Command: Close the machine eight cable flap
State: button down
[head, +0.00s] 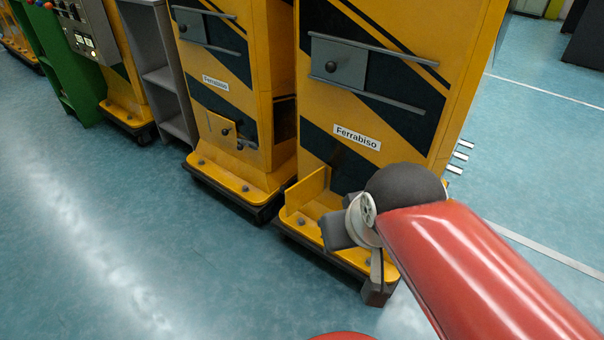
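A yellow flap (307,192) stands out from the low front of the right yellow machine (392,60), swung open above the base ledge. The dark opening beside it is partly hidden by my arm. No number eight is readable; the machine's label reads "Ferrabiso". My gripper (357,262) is in front of this machine's base, to the right of and below the flap in the picture. Its two grey fingers look spread apart, with nothing seen between them. I see no contact with the flap, but the depth gap is hard to judge.
Grey shelves (165,78) and a green stand (75,80) are farther left. The blue floor (130,230) in front is clear.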

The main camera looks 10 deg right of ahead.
aim_at(297, 195)
jog(key=i+j+z, duration=0.1)
jog(key=z, duration=0.4)
jog(key=j+z, duration=0.15)
jog(key=z, duration=0.3)
jog(key=j+z, duration=0.2)
jog(key=z, duration=0.3)
jog(key=j+z, duration=0.25)
jog(key=j, duration=0.5)
jog(key=j+z, duration=0.2)
jog(key=j, duration=0.5)
jog(key=k+j+z, duration=0.25)
jog(key=j, duration=0.95)
